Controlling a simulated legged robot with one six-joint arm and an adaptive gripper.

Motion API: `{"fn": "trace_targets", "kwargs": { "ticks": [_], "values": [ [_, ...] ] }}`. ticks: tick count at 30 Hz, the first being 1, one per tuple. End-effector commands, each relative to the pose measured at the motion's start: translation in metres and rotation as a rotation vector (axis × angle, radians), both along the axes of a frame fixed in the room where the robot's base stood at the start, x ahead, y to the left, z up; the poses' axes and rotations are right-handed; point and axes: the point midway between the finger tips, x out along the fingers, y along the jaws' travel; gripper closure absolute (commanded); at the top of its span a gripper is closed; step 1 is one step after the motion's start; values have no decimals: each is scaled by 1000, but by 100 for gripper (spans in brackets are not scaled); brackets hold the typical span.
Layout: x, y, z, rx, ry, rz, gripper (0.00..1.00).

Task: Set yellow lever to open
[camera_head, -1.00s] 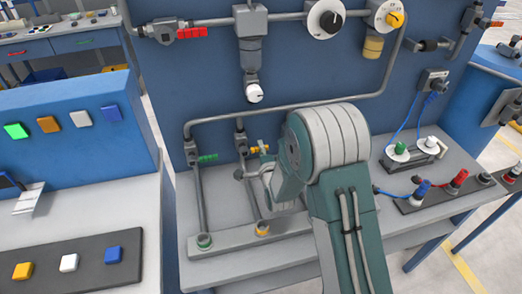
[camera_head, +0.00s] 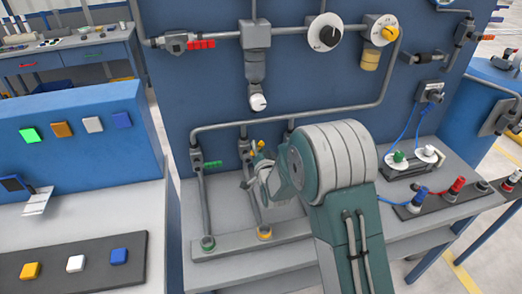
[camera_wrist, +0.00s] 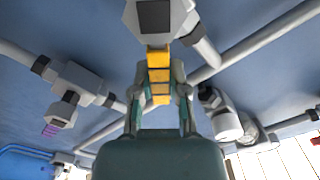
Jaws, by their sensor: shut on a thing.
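The yellow lever (camera_head: 260,146) sits on a valve (camera_head: 245,149) on the middle pipe, with my gripper (camera_head: 260,163) right at it. In the wrist view the yellow lever (camera_wrist: 159,88) runs from the grey valve body (camera_wrist: 155,18) down between the two fingers of my gripper (camera_wrist: 159,75). The fingers are closed on its sides. In the head view my arm hides part of the pipework, and the lever is small and partly covered, so its exact angle is hard to tell.
A green lever (camera_head: 212,164) is on the pipe to the left. A red lever (camera_head: 201,44) is on the upper pipe. A horizontal pipe (camera_head: 310,112) crosses above my gripper. Connectors and blue cables (camera_head: 410,125) are on the right.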

Motion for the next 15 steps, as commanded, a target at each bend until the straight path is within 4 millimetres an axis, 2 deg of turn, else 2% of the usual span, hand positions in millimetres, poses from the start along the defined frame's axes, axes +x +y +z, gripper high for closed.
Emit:
{"fn": "trace_targets", "kwargs": {
  "ticks": [15],
  "values": [
    [-8,22,6,-455,-116,6,100]
  ]
}}
